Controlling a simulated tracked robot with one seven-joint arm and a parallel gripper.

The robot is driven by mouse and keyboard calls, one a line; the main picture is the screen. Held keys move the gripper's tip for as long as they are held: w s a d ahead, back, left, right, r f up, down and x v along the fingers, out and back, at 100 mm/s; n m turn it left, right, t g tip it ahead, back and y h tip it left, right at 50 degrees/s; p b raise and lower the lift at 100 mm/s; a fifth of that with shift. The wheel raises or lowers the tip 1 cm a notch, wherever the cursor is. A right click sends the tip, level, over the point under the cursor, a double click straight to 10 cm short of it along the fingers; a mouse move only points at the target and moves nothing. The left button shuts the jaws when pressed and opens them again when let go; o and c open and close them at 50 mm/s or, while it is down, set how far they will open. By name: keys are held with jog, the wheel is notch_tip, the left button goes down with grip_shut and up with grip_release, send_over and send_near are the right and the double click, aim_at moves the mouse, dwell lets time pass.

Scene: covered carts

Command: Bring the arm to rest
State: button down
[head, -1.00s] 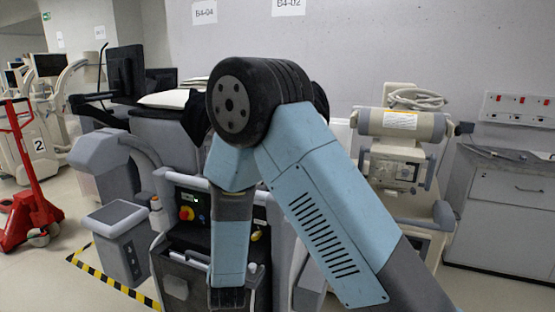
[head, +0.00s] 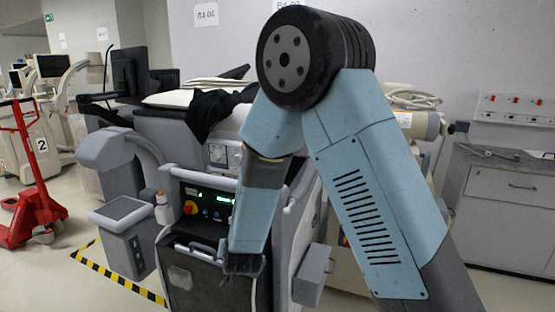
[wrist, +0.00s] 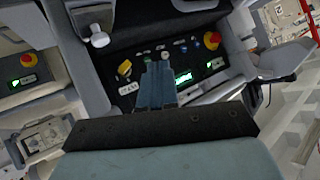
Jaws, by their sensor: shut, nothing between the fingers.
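My arm, blue and grey with a black elbow joint, crosses the middle of the head view. Its elbow is raised and the forearm hangs down. My gripper (head: 243,264) is at the lower end, small and dark, in front of the grey cart (head: 174,248). It is shut and holds nothing that I can see. Whether it touches the cart cannot be told. In the wrist view, the cart's control panel (wrist: 186,76) shows a red knob, a yellow knob and a green display. My arm hides part of the cart in the head view.
A dark cloth (head: 214,108) lies over the cart top. A red pallet jack (head: 34,185) is at far left. A cabinet (head: 507,205) stands right. Striped floor tape (head: 120,278) runs at lower left.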

jog(key=s+d+r+g, duration=0.1)
jog(key=s+d+r, duration=0.1)
jog(key=d+r, duration=0.8)
jog(key=s+d+r+g, duration=0.2)
jog(key=s+d+r, duration=0.1)
jog(key=d+r, duration=0.7)
jog(key=s+d+r+g+h, duration=0.1)
jog(key=s+d+r, duration=0.3)
jog(key=s+d, duration=0.4)
jog(key=s+d+r+g+h, duration=0.1)
jog(key=s+d+r, duration=0.3)
jog(key=s+d, duration=0.5)
jog(key=s+h, duration=0.1)
jog(key=s, duration=0.2)
jog(key=shift+s+h, duration=0.3)
jog(key=shift+s, duration=0.05)
